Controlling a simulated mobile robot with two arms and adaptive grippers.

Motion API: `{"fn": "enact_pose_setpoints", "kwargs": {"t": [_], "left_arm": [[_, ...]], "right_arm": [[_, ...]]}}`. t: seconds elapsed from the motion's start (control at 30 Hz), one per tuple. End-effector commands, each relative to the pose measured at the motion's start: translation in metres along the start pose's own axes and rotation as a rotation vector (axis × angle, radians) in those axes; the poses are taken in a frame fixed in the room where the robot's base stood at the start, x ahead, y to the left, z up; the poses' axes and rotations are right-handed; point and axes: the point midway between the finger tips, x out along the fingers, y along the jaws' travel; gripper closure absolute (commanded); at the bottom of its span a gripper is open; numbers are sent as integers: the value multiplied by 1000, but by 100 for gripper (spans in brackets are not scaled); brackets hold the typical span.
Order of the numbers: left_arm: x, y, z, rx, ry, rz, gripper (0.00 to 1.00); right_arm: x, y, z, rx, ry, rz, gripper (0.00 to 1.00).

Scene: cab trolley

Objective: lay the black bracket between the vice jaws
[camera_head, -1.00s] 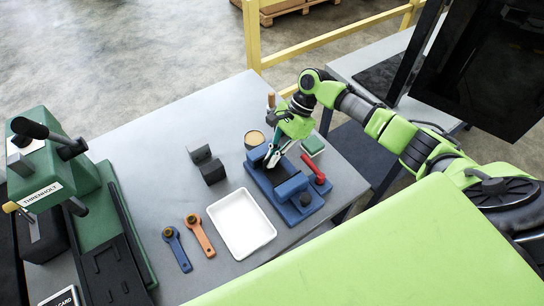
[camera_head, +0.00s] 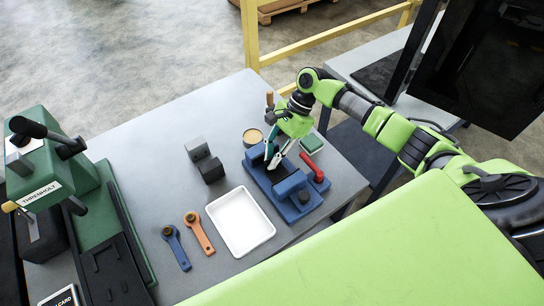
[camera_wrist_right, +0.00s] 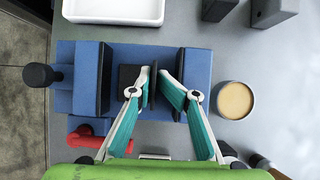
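The blue vice (camera_head: 298,208) stands near the table's right edge; in the wrist view its jaws (camera_wrist_right: 88,78) are apart, with dark faces. The black bracket (camera_wrist_right: 130,75) is in the gap between the jaws, a dark flat part with an upright plate (camera_wrist_right: 151,86) beside it. My right gripper (camera_head: 272,158) is over the vice, pointing down. The fingers hide part of the bracket. My left gripper is not in view.
A red-handled lever (camera_head: 313,168) and a green-topped block (camera_head: 312,144) are right of the vice. A round tin (camera_head: 253,138) is behind it. A white tray (camera_head: 241,222), two dark grey blocks (camera_head: 211,169) and two wrench-like tools (camera_head: 199,235) lie left. A green press (camera_head: 100,210) stands far left.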

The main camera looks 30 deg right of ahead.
Motion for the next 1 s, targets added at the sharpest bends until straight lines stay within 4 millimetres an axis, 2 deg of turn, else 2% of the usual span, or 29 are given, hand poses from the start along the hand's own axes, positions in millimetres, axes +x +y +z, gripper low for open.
{"fn": "enact_pose_setpoints", "kwargs": {"t": [0.4, 0.53, 0.67, 1.0], "left_arm": [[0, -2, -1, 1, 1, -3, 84], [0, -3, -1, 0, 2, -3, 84], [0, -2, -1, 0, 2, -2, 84], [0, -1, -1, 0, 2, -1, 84]], "right_arm": [[-1, -2, 0, -1, 1, -8, 76], [-8, -3, 0, 0, 2, -9, 76], [-28, -2, -1, 0, 3, -10, 76], [-98, -1, 1, -2, 0, -11, 76]]}}
